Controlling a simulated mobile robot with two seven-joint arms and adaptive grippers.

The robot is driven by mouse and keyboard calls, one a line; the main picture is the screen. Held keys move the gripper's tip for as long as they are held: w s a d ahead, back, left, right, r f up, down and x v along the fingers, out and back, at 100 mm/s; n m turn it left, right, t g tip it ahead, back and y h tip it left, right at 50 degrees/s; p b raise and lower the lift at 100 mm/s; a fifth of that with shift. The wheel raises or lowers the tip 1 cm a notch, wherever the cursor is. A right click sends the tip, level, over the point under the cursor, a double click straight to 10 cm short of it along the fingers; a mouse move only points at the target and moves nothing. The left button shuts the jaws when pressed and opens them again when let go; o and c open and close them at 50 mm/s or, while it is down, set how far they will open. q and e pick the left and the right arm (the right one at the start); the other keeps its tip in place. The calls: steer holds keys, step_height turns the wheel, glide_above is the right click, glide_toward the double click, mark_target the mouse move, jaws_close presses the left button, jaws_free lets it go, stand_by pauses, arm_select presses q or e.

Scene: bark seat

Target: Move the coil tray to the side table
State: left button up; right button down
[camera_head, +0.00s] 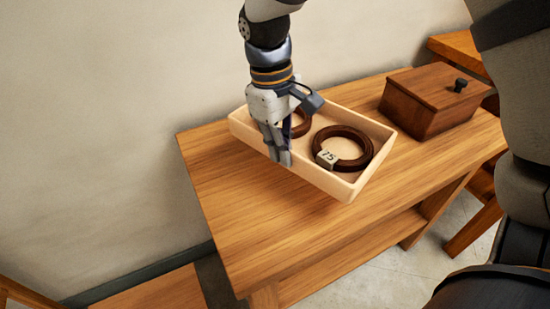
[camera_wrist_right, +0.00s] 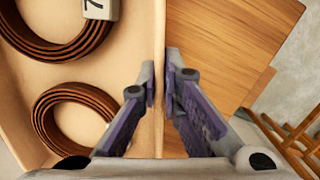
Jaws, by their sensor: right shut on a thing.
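The coil tray (camera_head: 325,181) is a pale, shallow, open box over the wooden table (camera_head: 235,215) in the head view. A brown coil (camera_head: 350,136) with a white tag marked 75 lies in its right part; a second coil (camera_head: 301,123) is partly hidden behind my gripper. My right gripper (camera_head: 284,158) is shut on the tray's near wall. In the right wrist view its fingers (camera_wrist_right: 162,78) pinch the tray wall (camera_wrist_right: 158,25), with the coils on the left. I cannot tell whether the tray touches the tabletop. My left gripper is not in view.
A dark brown lidded box (camera_head: 420,108) with a black knob stands on the table right of the tray. Bare tabletop lies at the left and near side. Other wooden furniture (camera_head: 455,45) stands at the right back. A plain wall (camera_head: 100,120) is behind the table.

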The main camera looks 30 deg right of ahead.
steer(key=w+f, duration=0.2)
steer(key=f, duration=0.1)
steer(key=shift+w+d+f, duration=0.2)
steer(key=shift+w+d, duration=0.15)
steer(key=f, duration=0.2)
steer(key=f+b, duration=0.1)
steer(key=shift+w+d+f, duration=0.1)
steer(key=shift+w+f, duration=0.15)
steer(key=shift+f, duration=0.05)
steer(key=shift+r, duration=0.1)
steer(key=c, duration=2.2)
jaws_free()
steer(key=o, duration=0.4)
steer(key=shift+o, duration=0.2)
